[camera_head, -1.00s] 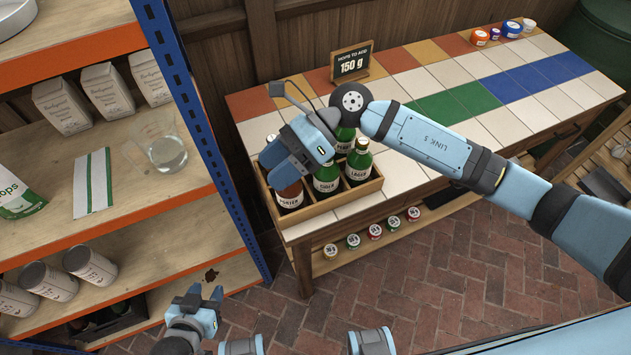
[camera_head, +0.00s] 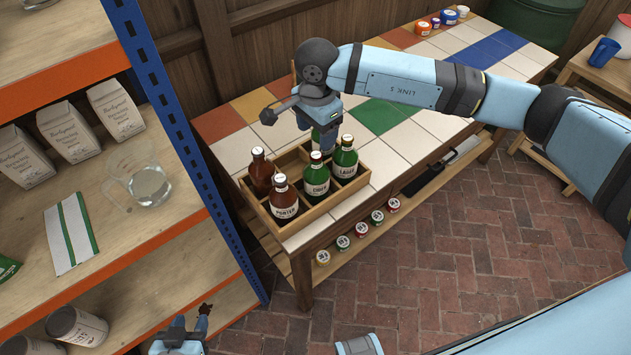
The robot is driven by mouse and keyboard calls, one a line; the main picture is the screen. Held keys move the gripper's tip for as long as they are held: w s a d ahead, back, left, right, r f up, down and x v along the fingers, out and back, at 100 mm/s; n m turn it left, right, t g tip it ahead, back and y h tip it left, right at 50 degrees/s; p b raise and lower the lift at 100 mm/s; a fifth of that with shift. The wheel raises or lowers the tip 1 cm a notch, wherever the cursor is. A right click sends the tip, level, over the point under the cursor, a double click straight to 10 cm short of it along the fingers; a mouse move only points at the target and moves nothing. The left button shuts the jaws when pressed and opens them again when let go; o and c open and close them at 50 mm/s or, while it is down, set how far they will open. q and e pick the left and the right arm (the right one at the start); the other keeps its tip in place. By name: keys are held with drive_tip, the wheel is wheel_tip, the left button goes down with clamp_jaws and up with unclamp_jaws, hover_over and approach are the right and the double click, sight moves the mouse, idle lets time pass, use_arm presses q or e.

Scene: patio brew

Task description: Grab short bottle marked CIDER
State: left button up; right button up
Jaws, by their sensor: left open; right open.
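A wooden crate (camera_head: 326,206) with dividers stands on the near end of the tiled table. In it, a green bottle (camera_head: 317,180) whose label reads CIDER stands upright in the front row, between a brown PORTER bottle (camera_head: 284,201) and a green LAGER bottle (camera_head: 345,162). My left gripper (camera_head: 190,322) is open and empty, low by the shelf.
A blue-and-orange shelf rack (camera_head: 180,235) stands at the left with cartons, a glass jug (camera_head: 150,185) and cans. Several small tubs (camera_head: 360,229) stand on the table's lower shelf. Several small jars (camera_head: 436,23) stand at the table's far end. The tabletop right of the crate is clear.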

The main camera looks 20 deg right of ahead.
sight(316, 155)
wheel_tip(316, 155, down, 4)
drive_tip(key=shift+a, duration=0.1)
wheel_tip(316, 155, down, 5)
drive_tip(key=shift+w+f+p, duration=0.1)
drive_tip(key=shift+w+p, duration=0.05)
drive_tip(key=shift+p, duration=0.6)
clamp_jaws()
